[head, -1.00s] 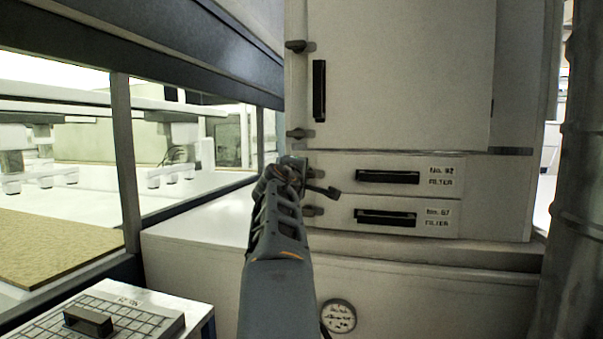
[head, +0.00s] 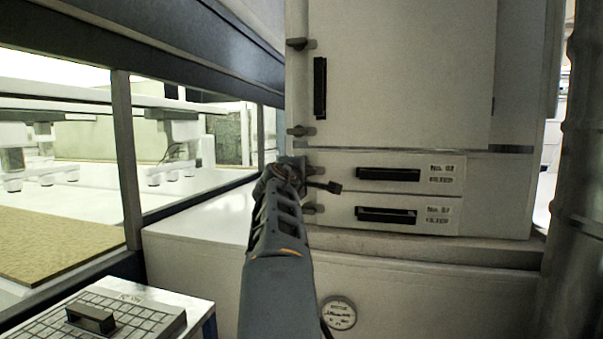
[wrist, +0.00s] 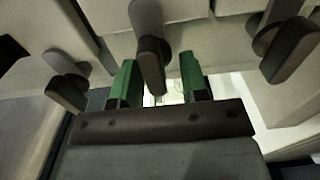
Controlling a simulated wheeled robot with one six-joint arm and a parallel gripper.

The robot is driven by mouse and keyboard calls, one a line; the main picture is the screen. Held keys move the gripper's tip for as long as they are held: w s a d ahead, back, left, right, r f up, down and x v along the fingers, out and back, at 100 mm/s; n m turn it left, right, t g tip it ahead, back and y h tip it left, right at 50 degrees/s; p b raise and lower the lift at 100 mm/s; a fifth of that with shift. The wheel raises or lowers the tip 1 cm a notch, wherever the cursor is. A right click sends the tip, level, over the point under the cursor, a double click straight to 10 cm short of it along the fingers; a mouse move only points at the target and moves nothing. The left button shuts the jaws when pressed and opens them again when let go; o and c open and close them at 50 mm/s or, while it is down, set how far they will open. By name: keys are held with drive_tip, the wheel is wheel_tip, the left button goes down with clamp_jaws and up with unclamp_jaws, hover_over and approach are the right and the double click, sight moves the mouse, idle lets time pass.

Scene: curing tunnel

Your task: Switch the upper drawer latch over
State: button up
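The upper drawer (head: 345,172) has a dark slot handle and a filter label. Its latch (head: 313,170) is at the drawer's left edge, partly hidden by my arm's end in the head view. In the wrist view a grey latch lever (wrist: 151,62), seemingly the upper drawer's, stands between the two green fingers of my gripper (wrist: 160,82). The fingers are apart, with a gap on the lever's right; the lever is nearer the left finger. I cannot tell whether they touch. In the head view the fingers are hard to make out.
The lower drawer latch (head: 313,208) is just below, and the door's lower latch (head: 300,131) just above. Other levers flank my gripper at left (wrist: 66,82) and right (wrist: 290,45) in the wrist view. A window frame (head: 127,160) stands to the left.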

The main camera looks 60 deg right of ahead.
drive_tip(key=shift+r, duration=0.1)
drive_tip(key=b+v, duration=0.4)
drive_tip(key=v, duration=1)
drive_tip(key=shift+w+d, duration=0.1)
idle(0.3)
